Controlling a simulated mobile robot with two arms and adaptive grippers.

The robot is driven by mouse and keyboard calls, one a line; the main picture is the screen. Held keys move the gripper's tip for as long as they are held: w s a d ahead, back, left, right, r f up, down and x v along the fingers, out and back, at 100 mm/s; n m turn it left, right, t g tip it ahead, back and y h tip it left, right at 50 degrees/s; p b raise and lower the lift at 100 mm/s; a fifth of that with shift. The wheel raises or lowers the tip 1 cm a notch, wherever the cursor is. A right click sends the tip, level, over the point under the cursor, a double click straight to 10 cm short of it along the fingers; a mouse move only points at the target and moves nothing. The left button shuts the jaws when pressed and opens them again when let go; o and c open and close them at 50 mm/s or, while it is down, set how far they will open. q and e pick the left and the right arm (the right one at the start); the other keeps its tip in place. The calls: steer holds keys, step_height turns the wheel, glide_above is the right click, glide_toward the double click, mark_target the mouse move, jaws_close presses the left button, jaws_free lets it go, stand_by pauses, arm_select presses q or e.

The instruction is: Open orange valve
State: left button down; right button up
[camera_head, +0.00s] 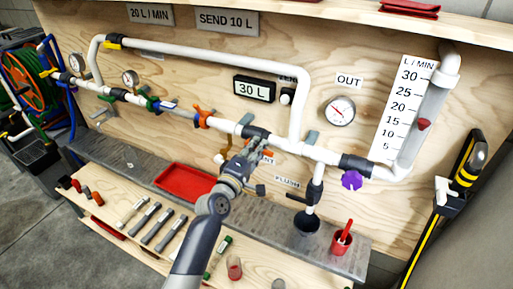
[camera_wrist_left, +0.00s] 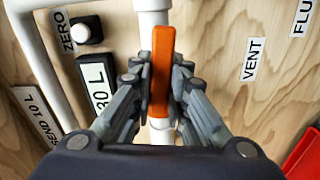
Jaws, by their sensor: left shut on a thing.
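The orange valve's handle (camera_wrist_left: 162,75) stands between the fingers of my left gripper in the left wrist view. It lies roughly along the white pipe (camera_wrist_left: 151,5) behind it. My left gripper (camera_head: 262,147) is shut on this handle, with a finger on each side. In the head view the gripper is at the main pipe, above the vent label, and mostly hides the handle. My right gripper is not in view.
Another orange fitting (camera_head: 203,117) sits on the pipe to the left. A display (camera_head: 254,88) reads 30 L. A purple knob (camera_head: 351,180) and a black funnel (camera_head: 306,223) are to the right. A red tray (camera_head: 185,182) and several tools lie below.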

arm_select(q)
steer(key=shift+r+n, duration=0.25)
steer(key=shift+n, duration=0.45)
steer(key=c, duration=1.5)
jaws_free()
steer(key=shift+c, duration=0.2)
steer(key=v, duration=1.2)
steer(key=shift+d, duration=0.1)
